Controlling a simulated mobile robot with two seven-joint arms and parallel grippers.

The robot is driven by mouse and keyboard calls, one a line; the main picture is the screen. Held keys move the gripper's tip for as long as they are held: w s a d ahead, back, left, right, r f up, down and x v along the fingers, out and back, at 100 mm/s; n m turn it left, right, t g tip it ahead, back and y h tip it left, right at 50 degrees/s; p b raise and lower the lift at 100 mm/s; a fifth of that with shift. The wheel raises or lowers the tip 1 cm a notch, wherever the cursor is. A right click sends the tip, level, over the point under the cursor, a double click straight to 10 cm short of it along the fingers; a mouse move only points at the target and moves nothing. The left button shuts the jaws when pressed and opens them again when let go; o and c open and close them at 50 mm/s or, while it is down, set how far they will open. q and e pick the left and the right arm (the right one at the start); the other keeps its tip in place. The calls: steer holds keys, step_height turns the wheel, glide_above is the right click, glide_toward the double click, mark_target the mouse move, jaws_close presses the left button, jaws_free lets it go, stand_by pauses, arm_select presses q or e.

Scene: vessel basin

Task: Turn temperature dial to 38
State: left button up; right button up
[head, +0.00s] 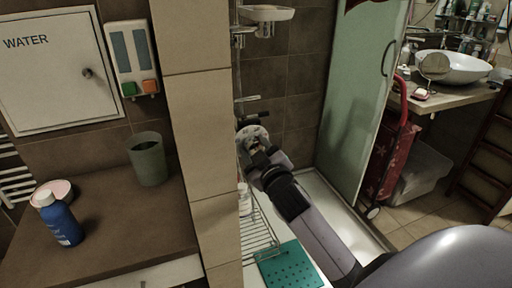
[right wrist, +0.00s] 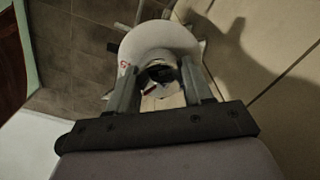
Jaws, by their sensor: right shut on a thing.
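The temperature dial (head: 251,132) is a pale round piece on the shower wall, beside the edge of the tiled partition. My right gripper (head: 261,154) reaches up to it from below right and covers part of it. In the right wrist view the dial (right wrist: 158,38) is a pale disc with a small red mark on its left side. The fingers of my right gripper (right wrist: 160,88) stand on both sides of a dark part at its middle and are shut on it. I cannot read the dial's setting. My left gripper is not in view.
A shower rail (head: 238,70) with a soap dish (head: 266,13) rises above the dial. The tiled partition (head: 200,130) stands close on the left. A wire rack (head: 258,232) and teal mat (head: 290,266) lie below. A glass door (head: 362,90) stands right.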

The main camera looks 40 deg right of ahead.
steer(key=shift+r, duration=0.1)
stand_by(0.3)
steer(key=o, duration=1)
steer(key=shift+o, duration=0.2)
steer(key=v, duration=0.7)
steer(key=shift+b, duration=0.45)
steer(key=s+a+f+m+g+y, duration=0.15)
steer(key=s+a+f+g, duration=0.35)
steer(key=s+f+g, duration=0.5)
steer(key=s+a+f+m+g+y, duration=0.1)
steer(key=s+a+f+g+y, duration=0.25)
steer(key=s+f, duration=0.75)
steer(key=w+a+f+t+y, duration=0.1)
steer(key=w+a+f+t, duration=0.1)
steer(key=f+t, duration=0.4)
steer(key=shift+w+a+f+n+y, duration=0.15)
steer(key=shift+w+a+n+y, duration=0.25)
steer(key=shift+a, duration=0.45)
